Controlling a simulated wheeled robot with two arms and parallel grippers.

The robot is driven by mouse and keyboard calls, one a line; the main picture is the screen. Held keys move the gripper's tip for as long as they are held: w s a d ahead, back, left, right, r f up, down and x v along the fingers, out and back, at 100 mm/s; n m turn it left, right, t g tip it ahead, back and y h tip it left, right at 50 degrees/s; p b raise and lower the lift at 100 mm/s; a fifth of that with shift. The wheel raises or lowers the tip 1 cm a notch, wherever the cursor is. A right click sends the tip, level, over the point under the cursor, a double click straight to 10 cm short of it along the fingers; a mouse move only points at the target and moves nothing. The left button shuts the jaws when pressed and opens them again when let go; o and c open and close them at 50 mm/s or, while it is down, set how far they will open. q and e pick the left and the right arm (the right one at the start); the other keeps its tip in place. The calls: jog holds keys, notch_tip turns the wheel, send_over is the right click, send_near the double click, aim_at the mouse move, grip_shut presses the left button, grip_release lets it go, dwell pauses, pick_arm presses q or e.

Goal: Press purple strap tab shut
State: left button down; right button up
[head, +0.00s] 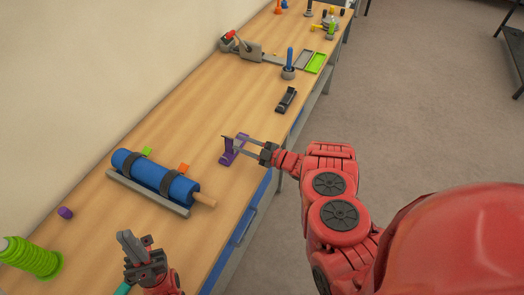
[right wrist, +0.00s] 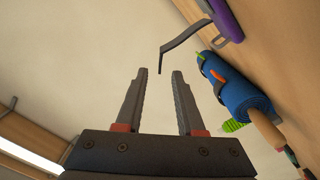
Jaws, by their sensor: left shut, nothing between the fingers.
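A blue roll (head: 155,175) lies in a grey cradle (head: 146,193) with two dark straps around it. A green tab (head: 147,151) and an orange tab (head: 183,167) stick up by the straps. I see no purple tab on the roll. A purple holder (head: 229,158) stands to its right; the right wrist view shows the purple piece (right wrist: 224,20) with a bent grey bar. A small purple block (head: 65,212) lies at the left. My right gripper (head: 240,144) is open and empty beside the purple holder. My left gripper (head: 126,236) is shut and empty, in front of the roll.
A black tray (head: 286,99), a blue-handled tool (head: 289,64) and a grey clamp-like device (head: 249,50) are farther along the bench (head: 189,107). Bare bench top lies between the roll and the clamp-like device.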

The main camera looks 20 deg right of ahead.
jog(key=v, duration=0.8)
jog(key=shift+s, duration=0.1)
